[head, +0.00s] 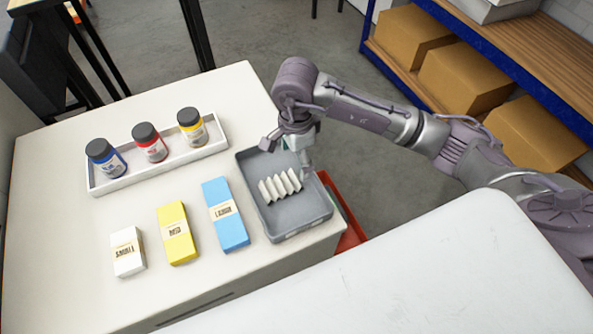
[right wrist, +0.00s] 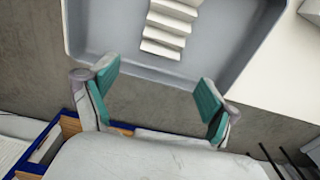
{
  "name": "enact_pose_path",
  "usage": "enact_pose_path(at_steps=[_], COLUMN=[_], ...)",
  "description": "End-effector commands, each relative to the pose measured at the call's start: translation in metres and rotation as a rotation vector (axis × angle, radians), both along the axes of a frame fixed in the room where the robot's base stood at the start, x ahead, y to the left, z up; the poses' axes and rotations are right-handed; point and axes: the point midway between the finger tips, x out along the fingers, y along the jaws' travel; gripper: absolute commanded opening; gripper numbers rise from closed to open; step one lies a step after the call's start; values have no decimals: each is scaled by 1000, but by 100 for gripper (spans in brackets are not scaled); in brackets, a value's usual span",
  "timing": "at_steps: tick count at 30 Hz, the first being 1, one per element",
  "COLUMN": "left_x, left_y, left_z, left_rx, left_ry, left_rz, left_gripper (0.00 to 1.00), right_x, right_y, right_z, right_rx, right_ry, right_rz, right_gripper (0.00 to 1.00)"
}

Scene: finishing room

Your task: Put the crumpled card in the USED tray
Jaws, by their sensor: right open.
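The crumpled card (head: 280,186) is white and folded in zigzag pleats. It lies inside a grey tray (head: 300,227) at the right end of the table. No USED label can be read on this tray. My right gripper (head: 290,152) is open and empty over the tray's far edge, just behind the card. In the right wrist view the teal finger pads (right wrist: 157,82) are wide apart, and the card (right wrist: 168,28) lies beyond them, not touching them. My left gripper is not in view.
A white holder (head: 160,167) with blue, red and yellow bottles stands at the back left. White (head: 127,251), yellow (head: 177,232) and blue (head: 226,215) boxes lie left of the tray. A red object (head: 350,235) shows beyond the table's right edge. A blue-framed shelf holds cartons (head: 465,75).

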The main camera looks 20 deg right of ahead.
Motion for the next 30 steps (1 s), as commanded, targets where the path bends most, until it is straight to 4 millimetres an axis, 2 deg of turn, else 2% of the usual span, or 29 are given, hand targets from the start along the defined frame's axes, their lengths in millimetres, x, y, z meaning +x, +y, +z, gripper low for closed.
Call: enact_pose_path(at_steps=[3, 10, 30], left_x=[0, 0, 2], left_y=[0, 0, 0], left_z=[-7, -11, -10], left_rx=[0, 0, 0], left_ry=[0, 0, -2], left_rz=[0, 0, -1], left_gripper=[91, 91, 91], right_x=[1, 1, 0], right_y=[0, 0, 0], right_z=[23, 49, 52], right_rx=[0, -1, 0], right_ry=[-5, -1, 2], right_rz=[1, 0, 0], right_gripper=[86, 86, 86])
